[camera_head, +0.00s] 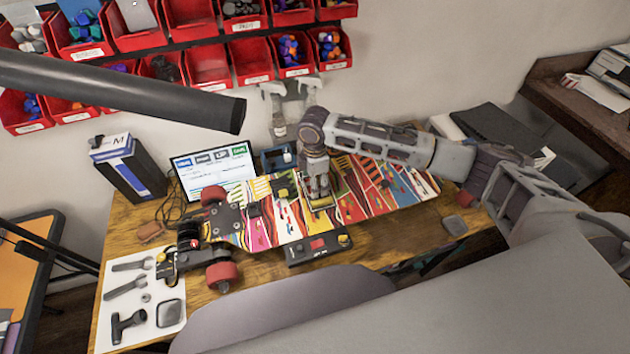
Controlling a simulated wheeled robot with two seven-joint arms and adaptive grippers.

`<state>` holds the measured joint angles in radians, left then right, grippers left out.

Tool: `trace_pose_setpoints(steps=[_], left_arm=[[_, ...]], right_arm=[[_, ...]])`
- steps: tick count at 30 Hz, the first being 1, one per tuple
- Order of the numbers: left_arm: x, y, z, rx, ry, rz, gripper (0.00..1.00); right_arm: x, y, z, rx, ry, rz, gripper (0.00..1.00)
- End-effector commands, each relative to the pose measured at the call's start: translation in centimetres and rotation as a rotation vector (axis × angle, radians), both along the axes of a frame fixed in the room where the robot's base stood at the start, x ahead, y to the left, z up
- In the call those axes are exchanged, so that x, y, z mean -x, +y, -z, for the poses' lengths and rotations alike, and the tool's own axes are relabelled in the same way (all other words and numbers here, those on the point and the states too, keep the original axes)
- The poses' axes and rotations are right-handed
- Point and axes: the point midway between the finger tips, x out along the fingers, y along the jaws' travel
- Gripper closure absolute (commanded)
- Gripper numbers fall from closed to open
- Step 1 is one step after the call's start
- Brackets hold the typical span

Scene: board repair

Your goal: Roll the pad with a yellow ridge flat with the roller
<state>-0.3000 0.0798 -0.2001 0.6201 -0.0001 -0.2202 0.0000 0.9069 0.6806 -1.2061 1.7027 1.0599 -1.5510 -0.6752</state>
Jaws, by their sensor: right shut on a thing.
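My right gripper (319,188) points down over the middle of the patterned skateboard deck (365,205). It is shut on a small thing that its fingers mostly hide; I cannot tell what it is. A small dark block with a yellowish top (283,192) lies on the deck just left of the gripper; I cannot tell for sure whether it is the pad with the yellow ridge. A dark T-shaped tool (128,325) shows on the white mat (110,290) at the lower left. I cannot clearly make out a roller. My left gripper is out of view.
The board has red wheels (222,272) at its left end. A black tray with coloured pieces (318,248) lies in front of it. A grey square (454,225) lies at the right. Red bins line the wall.

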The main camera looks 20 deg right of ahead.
Motion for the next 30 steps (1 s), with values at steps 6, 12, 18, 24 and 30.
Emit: trace_pose_setpoints(steps=[6,12,18,24,30], left_arm=[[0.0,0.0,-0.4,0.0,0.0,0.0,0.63],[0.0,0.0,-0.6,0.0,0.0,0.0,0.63],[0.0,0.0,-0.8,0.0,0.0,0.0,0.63],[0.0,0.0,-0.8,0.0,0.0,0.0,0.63],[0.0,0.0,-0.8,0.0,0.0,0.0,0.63]], right_arm=[[-0.9,0.1,0.0,0.0,0.001,0.001,0.51],[-1.7,0.1,0.0,0.0,0.001,0.0,0.51],[-2.5,0.1,0.1,0.001,0.001,0.0,0.51],[-2.8,0.1,0.1,0.001,0.001,-0.001,0.51],[-2.8,0.1,0.1,0.001,0.002,-0.001,0.51]])
